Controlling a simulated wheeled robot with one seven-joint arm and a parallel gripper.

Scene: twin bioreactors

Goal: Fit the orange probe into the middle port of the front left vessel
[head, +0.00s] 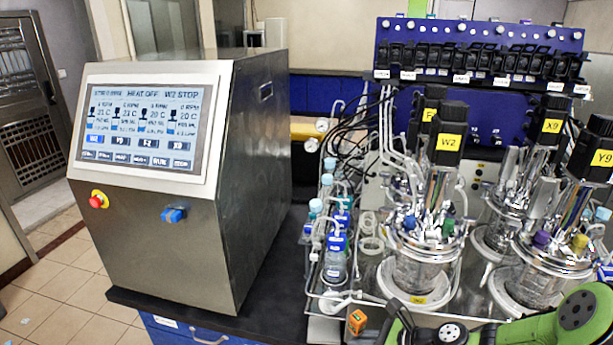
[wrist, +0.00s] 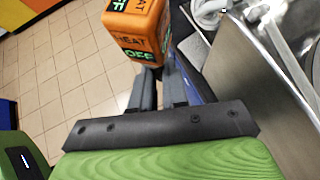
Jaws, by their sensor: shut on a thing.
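The orange probe (head: 357,322) shows its block-shaped head low in the head view, in front of the bench edge. In the wrist view the orange head (wrist: 138,30) bears dark and green lettering reading "HEAT" and "OFF". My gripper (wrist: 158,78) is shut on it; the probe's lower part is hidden. The front left vessel (head: 418,270), under the motor marked W2, stands up and to the right of the probe in the head view. Blue and green caps show on its lid; the middle port cannot be made out clearly. Probe and vessel are apart.
A steel cabinet with a touchscreen (head: 150,125) stands at left. Bottles (head: 335,262) and tubing crowd the vessel's left side. A vessel marked Y9 (head: 540,270) stands to the right. Tiled floor (head: 55,270) lies open at left.

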